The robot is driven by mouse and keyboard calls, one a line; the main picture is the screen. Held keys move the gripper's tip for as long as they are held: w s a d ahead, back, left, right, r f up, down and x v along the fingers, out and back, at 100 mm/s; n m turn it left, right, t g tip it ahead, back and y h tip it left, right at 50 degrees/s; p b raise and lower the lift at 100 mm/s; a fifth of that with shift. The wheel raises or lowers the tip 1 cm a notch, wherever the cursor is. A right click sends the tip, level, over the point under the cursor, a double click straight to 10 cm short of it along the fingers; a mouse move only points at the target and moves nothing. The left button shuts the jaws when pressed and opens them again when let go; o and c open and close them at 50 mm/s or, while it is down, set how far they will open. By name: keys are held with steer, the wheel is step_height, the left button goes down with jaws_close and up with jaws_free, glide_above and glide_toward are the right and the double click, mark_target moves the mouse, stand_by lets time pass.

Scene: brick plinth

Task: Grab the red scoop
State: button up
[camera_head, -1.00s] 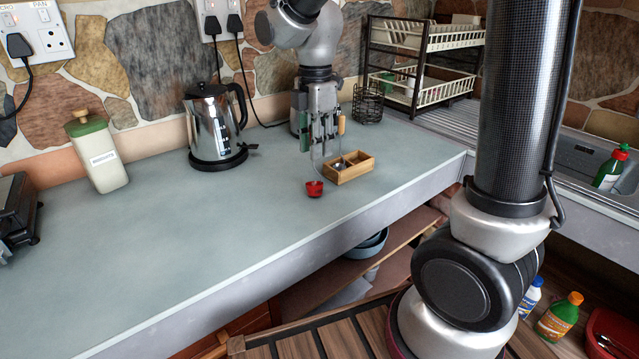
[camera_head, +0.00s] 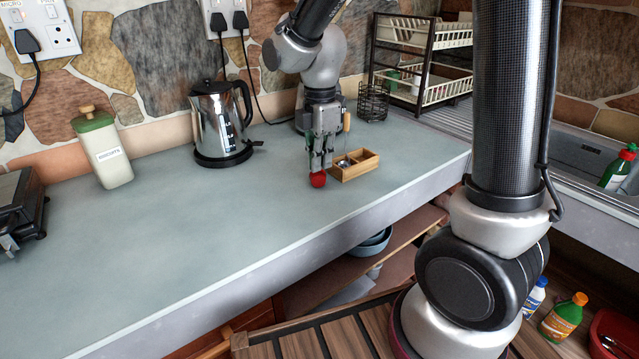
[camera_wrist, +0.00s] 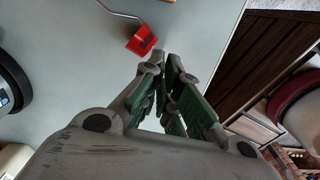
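The red scoop (camera_head: 318,180) is at the front of the grey counter, just left of a small wooden box. In the wrist view, its red bowl (camera_wrist: 141,42) lies just beyond my fingertips, with a thin metal handle running to the upper left. My gripper (camera_head: 320,168) points down right above the bowl. In the wrist view, the two green-padded fingers (camera_wrist: 165,60) show a narrow gap between them and look open. The left fingertip is close to the bowl's edge; I cannot tell whether they touch.
The wooden box (camera_head: 367,166) with metal items stands close on the right. A kettle (camera_head: 222,125) and a green-lidded canister (camera_head: 108,160) stand farther left. A wire basket (camera_head: 374,101) and dish rack (camera_head: 445,92) are behind. The counter's left front is clear.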

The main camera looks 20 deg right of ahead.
steer(key=o, duration=0.3)
steer(key=shift+o, duration=0.2)
steer(key=shift+r, duration=0.1)
